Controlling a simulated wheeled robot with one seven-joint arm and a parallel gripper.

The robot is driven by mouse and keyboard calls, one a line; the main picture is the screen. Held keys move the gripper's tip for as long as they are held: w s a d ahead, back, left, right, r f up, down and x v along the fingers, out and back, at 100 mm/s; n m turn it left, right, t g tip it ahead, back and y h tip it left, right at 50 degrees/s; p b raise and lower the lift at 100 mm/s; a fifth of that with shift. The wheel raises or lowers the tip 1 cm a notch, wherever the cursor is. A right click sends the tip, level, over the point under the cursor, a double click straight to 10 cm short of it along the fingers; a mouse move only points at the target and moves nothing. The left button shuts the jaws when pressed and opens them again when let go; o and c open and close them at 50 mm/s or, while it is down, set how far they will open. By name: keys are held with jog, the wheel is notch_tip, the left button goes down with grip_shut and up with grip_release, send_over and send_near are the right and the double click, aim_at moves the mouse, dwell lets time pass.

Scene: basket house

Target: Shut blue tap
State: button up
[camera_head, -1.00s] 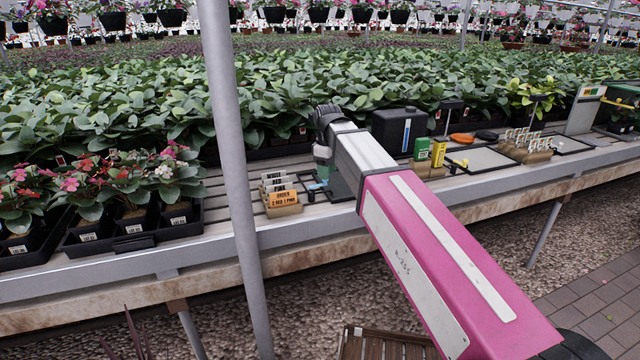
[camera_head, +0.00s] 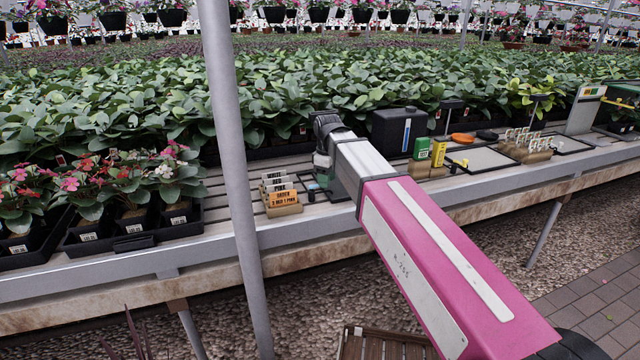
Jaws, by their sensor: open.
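My arm reaches over the bench, and its wrist bends down to my gripper (camera_head: 321,177), which is small, points down and is partly hidden by the arm. My gripper is open. A small patch of blue (camera_head: 313,186) shows low beside the gripper, just right of the sign rack; it may be the blue tap, but it is too small to tell. I cannot tell whether the gripper touches it, nor which way a handle stands.
A rack of lettered signs (camera_head: 281,194) stands close left of the gripper. A grey post (camera_head: 232,150) rises in front of the bench (camera_head: 330,222). Potted flowers (camera_head: 130,195) stand at left. A black container (camera_head: 398,130) and green and yellow boxes (camera_head: 430,152) stand at right.

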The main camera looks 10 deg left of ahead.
jog(key=shift+s, duration=0.1)
jog(key=shift+s+a, duration=0.3)
jog(key=shift+s, duration=0.95)
jog(key=shift+s+a, duration=0.3)
jog(key=shift+s, duration=0.9)
jog(key=shift+s+a, duration=0.3)
jog(key=shift+s, duration=0.95)
jog(key=shift+w, duration=0.35)
notch_tip(320, 180, up, 7)
jog(key=shift+d, duration=0.1)
